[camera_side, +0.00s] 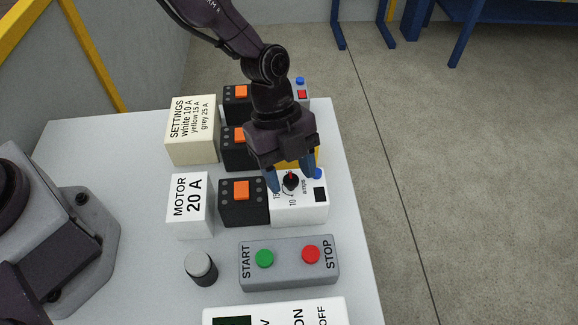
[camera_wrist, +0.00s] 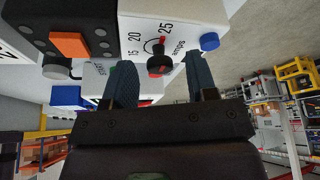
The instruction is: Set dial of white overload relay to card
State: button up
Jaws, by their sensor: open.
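The white overload relay (camera_side: 312,211) sits on the table beside a black contactor. Its black dial (camera_side: 290,183) with a red mark also shows in the wrist view (camera_wrist: 159,64). There the scale reads 15, 20, 25 and amps, and the red mark lies toward the 25 side; its exact setting is hard to tell. My gripper (camera_side: 290,178) is open above the relay, pointing down, with one blue finger on each side of the dial and gaps between. The settings card (camera_side: 192,130) reads white 10 A, yellow 15 A, grey 25 A.
A MOTOR 20 A block (camera_side: 188,205) and a black contactor (camera_side: 242,203) with an orange button stand left of the relay. A START/STOP box (camera_side: 288,263) lies in front, near a grey knob (camera_side: 201,267). The yellow relay (camera_side: 312,157) stands close behind.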

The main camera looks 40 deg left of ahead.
jog(key=c, duration=0.9)
jog(key=shift+n, duration=0.3)
jog(key=n, duration=0.2)
jog(key=n+t, duration=0.1)
jog(key=shift+s+n+t, duration=0.15)
jog(key=shift+n+t, duration=0.15)
jog(key=shift+n, duration=0.1)
jog(key=n+t, duration=0.1)
jog(key=n, duration=0.1)
jog(key=n+t, duration=0.1)
jog(key=n, duration=0.2)
jog(key=shift+s, duration=0.2)
jog(key=n+t, duration=0.1)
jog(key=n, duration=0.1)
jog(key=n+y, duration=0.1)
jog(key=n, duration=0.2)
jog(key=shift+s+d+n+t, duration=0.1)
jog(key=shift+d+n+t, duration=0.1)
jog(key=shift+n+t, duration=0.15)
jog(key=n+y, duration=0.1)
jog(key=n, duration=0.1)
jog(key=n+y, duration=0.1)
jog(key=n, duration=0.1)
jog(key=shift+n+t, duration=0.35)
jog(key=o, duration=0.9)
